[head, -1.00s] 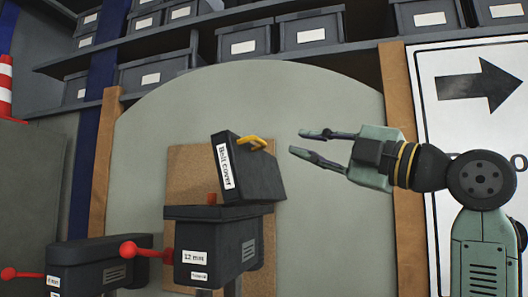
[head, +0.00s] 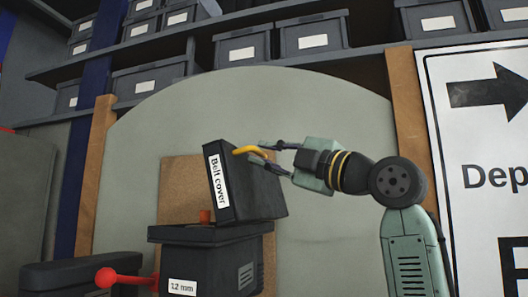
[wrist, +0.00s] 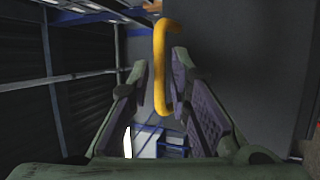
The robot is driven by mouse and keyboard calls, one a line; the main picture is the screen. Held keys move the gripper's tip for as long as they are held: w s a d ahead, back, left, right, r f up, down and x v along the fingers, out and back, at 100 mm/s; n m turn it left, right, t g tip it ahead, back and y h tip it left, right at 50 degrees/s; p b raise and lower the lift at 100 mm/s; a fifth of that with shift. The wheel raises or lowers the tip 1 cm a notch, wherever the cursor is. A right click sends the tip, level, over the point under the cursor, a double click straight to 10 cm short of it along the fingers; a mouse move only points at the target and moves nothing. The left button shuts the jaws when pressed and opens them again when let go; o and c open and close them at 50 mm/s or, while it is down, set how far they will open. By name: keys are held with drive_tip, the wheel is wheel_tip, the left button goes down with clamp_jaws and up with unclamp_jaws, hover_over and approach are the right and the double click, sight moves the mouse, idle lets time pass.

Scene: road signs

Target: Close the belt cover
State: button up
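The belt cover (head: 236,188) is a dark box-shaped lid with a white "Belt cover" label. It stands tilted up and open on top of a dark machine body (head: 210,262) labelled "12 mm". A yellow handle (head: 252,152) sticks out from the cover. My gripper (head: 270,155) is open at the handle, coming from the right. In the wrist view the yellow handle (wrist: 160,66) stands upright between the two spread fingers (wrist: 168,105), near their tips. The dark cover face (wrist: 245,60) fills the right of that view. I cannot tell whether a finger touches the handle.
A red ball knob (head: 105,278) sticks out left of the machine body. Another dark machine (head: 75,278) stands at the lower left. A rounded grey-green panel (head: 335,200) is behind. Shelves with grey bins (head: 312,34) run above, and an arrow sign (head: 480,150) stands at right.

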drive_tip(key=shift+w+a+r, duration=0.15)
drive_tip(key=shift+w+a, duration=0.25)
drive_tip(key=shift+a, duration=0.1)
drive_tip(key=shift+c, duration=0.6)
clamp_jaws()
